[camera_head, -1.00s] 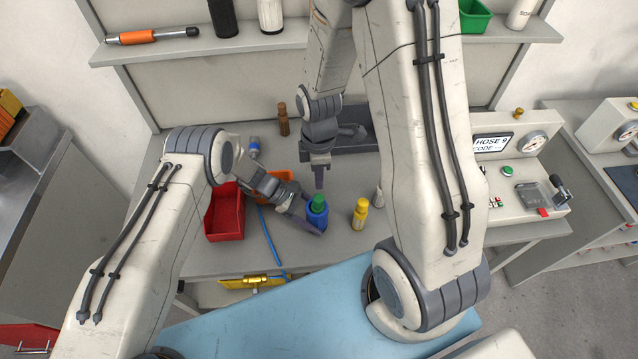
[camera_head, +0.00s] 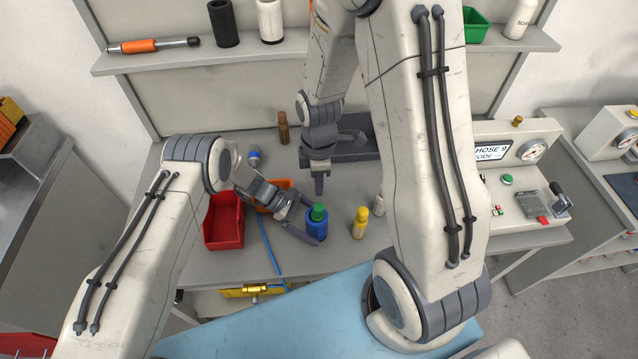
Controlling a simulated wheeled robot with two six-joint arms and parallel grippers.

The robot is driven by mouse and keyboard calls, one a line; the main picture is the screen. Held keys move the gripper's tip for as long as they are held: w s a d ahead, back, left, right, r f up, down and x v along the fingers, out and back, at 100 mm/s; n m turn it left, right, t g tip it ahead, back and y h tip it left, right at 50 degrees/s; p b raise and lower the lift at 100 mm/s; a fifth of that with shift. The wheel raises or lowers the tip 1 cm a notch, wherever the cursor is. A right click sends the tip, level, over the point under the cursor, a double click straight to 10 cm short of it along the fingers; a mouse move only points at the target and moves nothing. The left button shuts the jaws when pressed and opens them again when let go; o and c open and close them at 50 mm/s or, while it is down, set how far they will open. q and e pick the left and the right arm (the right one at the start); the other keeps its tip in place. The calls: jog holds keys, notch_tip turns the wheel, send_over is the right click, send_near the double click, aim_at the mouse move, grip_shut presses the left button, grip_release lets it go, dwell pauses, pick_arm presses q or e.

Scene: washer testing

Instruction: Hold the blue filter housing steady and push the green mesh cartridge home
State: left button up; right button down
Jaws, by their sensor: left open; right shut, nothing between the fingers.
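The blue filter housing (camera_head: 317,228) stands upright on the grey workbench. The green mesh cartridge (camera_head: 318,211) sits in its top, with its upper part showing above the blue rim. My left gripper (camera_head: 312,226) is open at the housing, coming in from the left, with one finger in front of it at the lower left and the other near its upper left side. I cannot tell if either finger touches it. My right gripper (camera_head: 319,188) is shut and empty, pointing down just above the cartridge, with a small gap between.
A yellow bottle (camera_head: 360,224) stands close to the right of the housing. A red bin (camera_head: 224,222), an orange tray (camera_head: 284,184) and a blue rod (camera_head: 270,245) lie to the left. A brown bottle (camera_head: 283,128) stands behind. A test panel (camera_head: 515,185) is at the right.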

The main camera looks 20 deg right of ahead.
pick_arm(q)
jog(key=v, duration=1.1)
jog(key=shift+a, duration=0.15)
jog(key=shift+r, duration=0.15)
